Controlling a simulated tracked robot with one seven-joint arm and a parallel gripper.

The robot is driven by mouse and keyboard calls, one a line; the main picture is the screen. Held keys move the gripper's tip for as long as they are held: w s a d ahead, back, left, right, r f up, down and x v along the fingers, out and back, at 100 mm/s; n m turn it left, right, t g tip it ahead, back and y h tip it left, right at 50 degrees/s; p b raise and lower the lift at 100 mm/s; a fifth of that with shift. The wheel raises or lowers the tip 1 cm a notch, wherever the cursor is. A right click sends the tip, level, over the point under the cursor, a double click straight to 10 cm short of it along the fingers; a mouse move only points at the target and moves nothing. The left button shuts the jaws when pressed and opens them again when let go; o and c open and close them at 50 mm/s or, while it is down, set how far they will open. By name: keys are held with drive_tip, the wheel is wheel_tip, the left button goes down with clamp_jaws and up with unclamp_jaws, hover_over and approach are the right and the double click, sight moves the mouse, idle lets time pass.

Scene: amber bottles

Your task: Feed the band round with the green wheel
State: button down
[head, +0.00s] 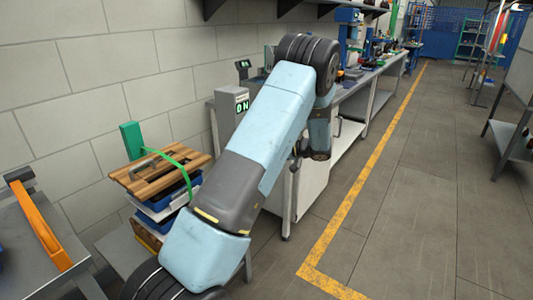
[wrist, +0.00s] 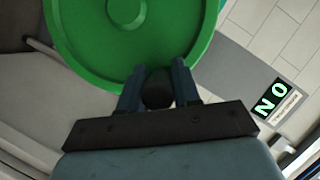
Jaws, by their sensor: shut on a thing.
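In the head view my arm hides the gripper and wheel. A green band (head: 187,172) runs over a slatted wooden top (head: 160,172) on a stack with blue trays (head: 160,203), left of my arm. A green upright (head: 132,140) stands behind the stack.
A grey box with a lit ON sign (head: 232,107) stands behind my arm; its sign (wrist: 273,102) also shows in the wrist view. A long workbench (head: 385,63) runs along the wall. An orange bar (head: 40,227) is at the left.

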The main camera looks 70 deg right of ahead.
drive_tip(key=shift+w+r, duration=0.15)
drive_tip(key=c, duration=0.9)
unclamp_jaws()
drive_tip(key=v, duration=1.4)
